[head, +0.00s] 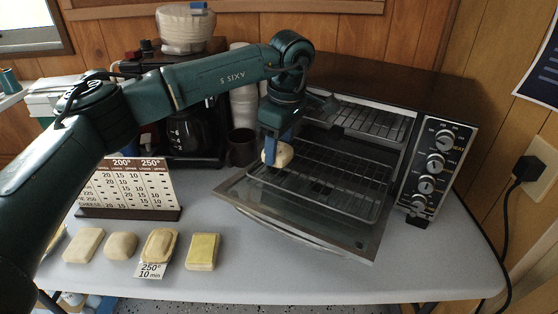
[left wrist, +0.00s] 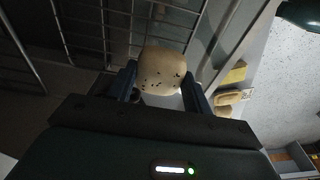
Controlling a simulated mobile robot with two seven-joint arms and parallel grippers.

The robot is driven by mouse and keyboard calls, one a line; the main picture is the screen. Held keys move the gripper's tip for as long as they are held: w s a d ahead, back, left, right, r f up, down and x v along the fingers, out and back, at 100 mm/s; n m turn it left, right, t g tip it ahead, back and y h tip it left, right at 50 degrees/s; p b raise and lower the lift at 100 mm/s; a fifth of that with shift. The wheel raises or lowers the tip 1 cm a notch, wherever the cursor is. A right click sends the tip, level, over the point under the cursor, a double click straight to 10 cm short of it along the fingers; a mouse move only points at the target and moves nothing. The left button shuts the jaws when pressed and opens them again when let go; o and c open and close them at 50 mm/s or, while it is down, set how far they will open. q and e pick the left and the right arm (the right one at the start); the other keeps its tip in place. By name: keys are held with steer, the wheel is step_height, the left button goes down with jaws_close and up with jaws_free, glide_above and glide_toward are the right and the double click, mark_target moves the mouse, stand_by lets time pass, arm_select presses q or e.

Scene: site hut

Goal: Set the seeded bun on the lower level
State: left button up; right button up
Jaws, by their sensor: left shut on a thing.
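The seeded bun (head: 279,155) is pale with dark specks; it also shows in the left wrist view (left wrist: 161,72). My left gripper (head: 277,148) is shut on it, with one finger on each side of the bun. It holds the bun at the left front part of the lower rack (head: 338,176) of the toaster oven. I cannot tell whether the bun touches the rack. The upper rack (head: 365,121) sits higher inside the oven and looks empty. The oven door (head: 300,226) is folded down. My right gripper is not in view.
The oven's knob panel (head: 435,165) is on the right. Several bread pieces, including a yellow slab (head: 202,251), lie along the table's front (head: 330,280).

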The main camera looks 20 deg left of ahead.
mark_target(279, 160)
arm_select(q)
steer(key=shift+f, duration=1.75)
steer(key=shift+f, duration=0.15)
steer(key=o, duration=1)
